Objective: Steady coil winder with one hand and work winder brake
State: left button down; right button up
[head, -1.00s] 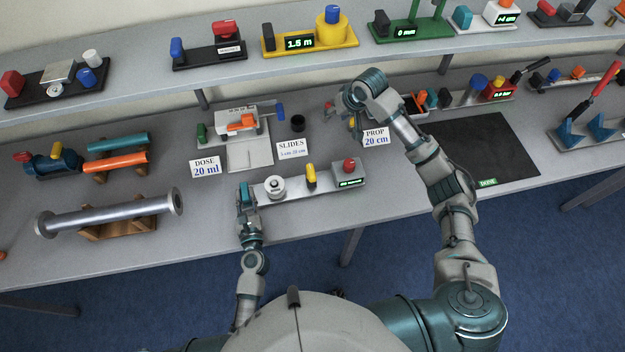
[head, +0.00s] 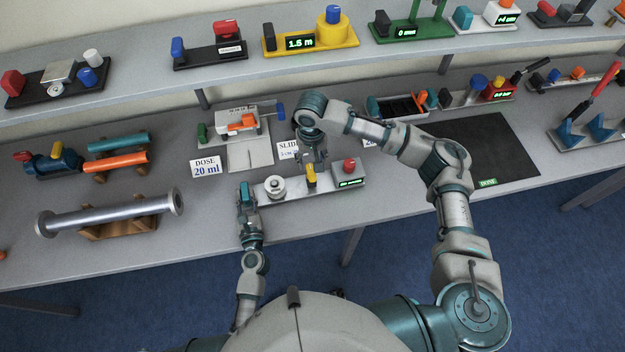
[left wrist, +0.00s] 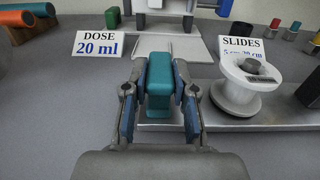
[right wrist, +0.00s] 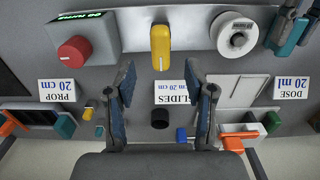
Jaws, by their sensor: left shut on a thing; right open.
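The coil winder (head: 325,187) is a light grey base on the table. It carries a teal block at its left end, a white spool (head: 275,187), a yellow lever (head: 311,174) and a red knob (head: 349,165) on a box with a green display. In the left wrist view my left gripper (left wrist: 160,105) is shut on the teal block (left wrist: 160,78). My right gripper (head: 314,160) is open and empty, just behind the yellow lever. In the right wrist view the yellow lever (right wrist: 160,46) lies beyond and between the open fingers (right wrist: 160,85), apart from them.
Behind the winder stand the DOSE (head: 206,168) and SLIDES signs and a white device with an orange part (head: 240,123). A silver flanged pipe (head: 110,212) rests on a wooden cradle at left. A black mat (head: 485,150) lies at right.

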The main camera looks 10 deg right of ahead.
aim_at(312, 170)
jog(key=shift+f, duration=2.85)
grip_shut()
jog(key=m, duration=0.3)
jog(key=shift+m, duration=1.9)
